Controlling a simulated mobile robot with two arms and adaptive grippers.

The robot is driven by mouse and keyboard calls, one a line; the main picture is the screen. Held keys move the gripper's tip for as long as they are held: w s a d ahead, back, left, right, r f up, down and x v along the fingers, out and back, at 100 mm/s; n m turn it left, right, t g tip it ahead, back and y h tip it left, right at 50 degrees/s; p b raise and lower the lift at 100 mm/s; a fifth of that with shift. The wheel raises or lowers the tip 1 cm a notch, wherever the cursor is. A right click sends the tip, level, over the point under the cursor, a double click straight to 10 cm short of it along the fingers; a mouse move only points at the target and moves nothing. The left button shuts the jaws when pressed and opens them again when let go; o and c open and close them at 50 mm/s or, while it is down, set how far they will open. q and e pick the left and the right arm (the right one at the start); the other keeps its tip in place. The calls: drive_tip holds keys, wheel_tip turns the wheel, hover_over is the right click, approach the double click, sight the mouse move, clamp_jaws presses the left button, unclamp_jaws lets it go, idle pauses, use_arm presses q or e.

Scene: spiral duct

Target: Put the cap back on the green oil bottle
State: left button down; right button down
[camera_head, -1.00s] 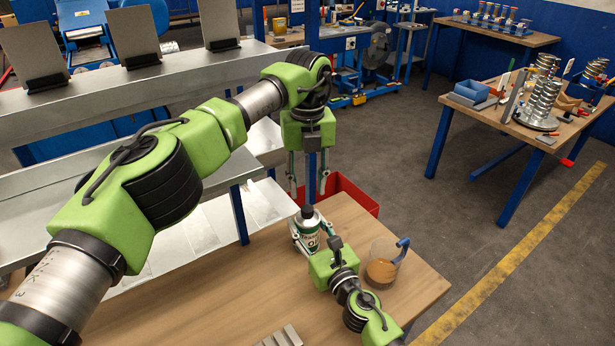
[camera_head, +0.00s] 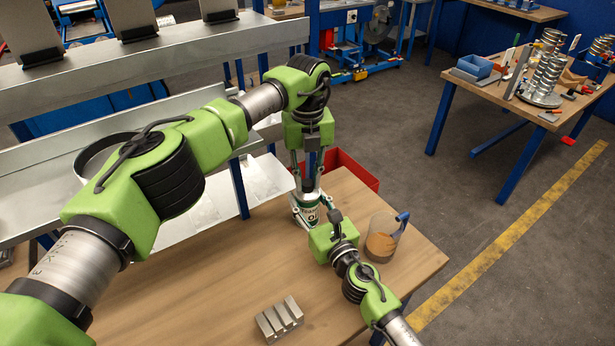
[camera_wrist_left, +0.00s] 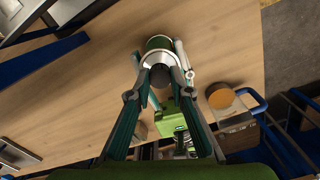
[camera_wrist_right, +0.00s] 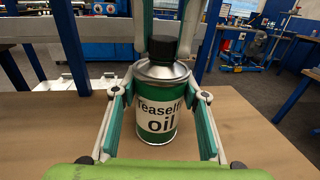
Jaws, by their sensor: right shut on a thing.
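The green and white oil bottle (camera_head: 305,214) stands upright near the table's far edge. In the right wrist view its label (camera_wrist_right: 157,117) faces me and the black cap (camera_wrist_right: 163,48) sits on its top; how tightly it sits I cannot tell. My right gripper (camera_wrist_right: 158,110) is shut on the bottle's body from the near side. My left gripper (camera_head: 308,184) points down from above. In the left wrist view its fingers (camera_wrist_left: 160,62) are spread on either side of the black cap (camera_wrist_left: 160,77), seemingly without gripping it.
A clear cup (camera_head: 383,238) with orange-brown contents and a blue handle stands right of my right gripper. Grey metal blocks (camera_head: 280,320) lie on the wooden table (camera_head: 210,285). A red bin (camera_head: 350,170) is behind the table. The table's left middle is clear.

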use_arm(q)
drive_tip(key=m, duration=0.8)
drive_tip(key=shift+m, duration=0.3)
drive_tip(key=c, duration=1.8)
unclamp_jaws()
drive_tip(key=shift+o, duration=0.2)
wheel_tip(320, 180, up, 12)
use_arm(e)
drive_tip(key=c, duration=1.2)
unclamp_jaws()
